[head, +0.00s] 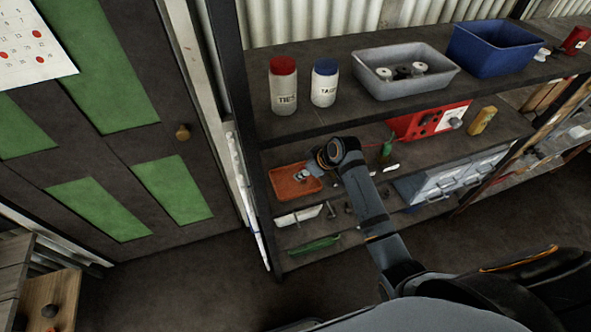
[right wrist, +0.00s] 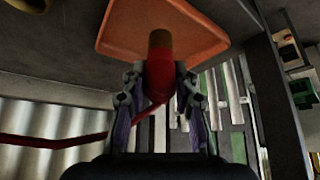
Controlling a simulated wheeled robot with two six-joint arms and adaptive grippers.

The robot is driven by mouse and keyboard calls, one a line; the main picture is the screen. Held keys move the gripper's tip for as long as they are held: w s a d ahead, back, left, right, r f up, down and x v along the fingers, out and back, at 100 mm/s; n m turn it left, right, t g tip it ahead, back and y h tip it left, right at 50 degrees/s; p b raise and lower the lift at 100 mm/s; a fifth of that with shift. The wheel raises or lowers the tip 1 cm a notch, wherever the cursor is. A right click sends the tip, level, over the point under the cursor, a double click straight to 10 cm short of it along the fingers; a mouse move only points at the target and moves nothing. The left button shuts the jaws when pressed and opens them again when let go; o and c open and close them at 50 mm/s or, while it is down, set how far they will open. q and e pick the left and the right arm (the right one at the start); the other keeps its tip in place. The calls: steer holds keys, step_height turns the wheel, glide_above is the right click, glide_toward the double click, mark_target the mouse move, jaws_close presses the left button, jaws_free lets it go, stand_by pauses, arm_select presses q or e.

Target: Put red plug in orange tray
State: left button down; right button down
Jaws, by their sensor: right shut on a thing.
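The orange tray (head: 285,188) lies on the middle shelf at its left end. My right gripper (head: 308,174) is at the tray's right side in the head view, over or close to it. In the right wrist view the gripper (right wrist: 160,95) is shut on the red plug (right wrist: 160,78), whose brownish end overlaps the orange tray (right wrist: 125,35). A red cable (right wrist: 60,142) runs off to the left from the plug. I cannot tell whether the plug touches the tray. In the head view the plug is hidden by the gripper. My left gripper is out of view.
The top shelf (head: 345,118) above holds a red-lidded jar (head: 284,88), a blue-lidded jar (head: 324,84), a grey bin (head: 385,85) and a blue bin (head: 490,48). A dark upright post (head: 240,110) is at left.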

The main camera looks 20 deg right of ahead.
steer(key=shift+w, duration=0.1)
steer(key=shift+w+a+f+p, duration=0.55)
steer(key=shift+w+a+f, duration=0.5)
steer(key=shift+w, duration=0.15)
steer(key=shift+w+f, duration=0.15)
steer(key=shift+f, duration=0.05)
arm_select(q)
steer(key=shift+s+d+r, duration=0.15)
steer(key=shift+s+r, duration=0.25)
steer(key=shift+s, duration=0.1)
arm_select(e)
steer(key=shift+d, duration=0.1)
steer(key=c, duration=1)
jaws_free()
steer(key=shift+f, duration=0.15)
steer(key=shift+c, duration=0.2)
